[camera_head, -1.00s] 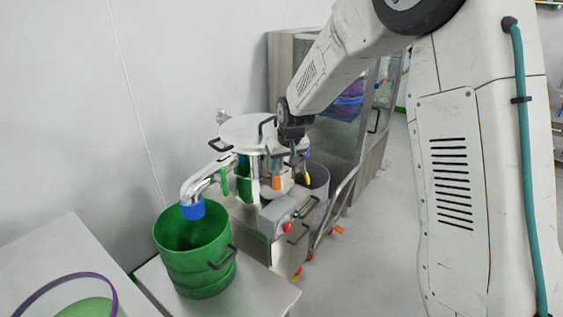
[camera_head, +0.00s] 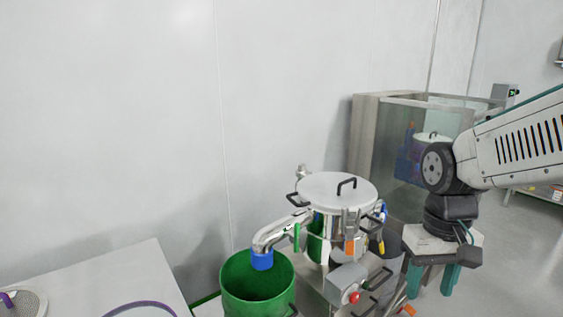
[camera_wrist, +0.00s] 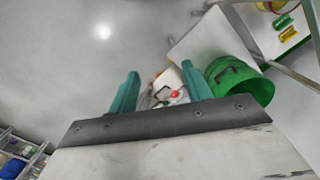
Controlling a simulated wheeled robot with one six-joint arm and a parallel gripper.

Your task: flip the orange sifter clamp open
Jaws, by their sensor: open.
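The sifter (camera_head: 337,190) is a round steel machine with a flat lid and black handles, at lower centre right in the head view. The orange clamp (camera_head: 350,247) is a small upright piece on its near side, below a grey metal part; whether it is latched is too small to tell. My gripper (camera_head: 432,282) is right of the sifter, apart from the clamp, pointing down, with its teal fingers spread and nothing between them. In the wrist view my gripper (camera_wrist: 160,76) also shows open; the orange clamp cannot be made out there.
A green clamp (camera_head: 297,236) and a yellow clamp (camera_head: 381,246) flank the orange one. The steel spout (camera_head: 275,231) ends above a green drum (camera_head: 258,287). A control box with a red button (camera_head: 354,297) sits below the clamp. A glass-sided steel cabinet (camera_head: 366,140) stands behind.

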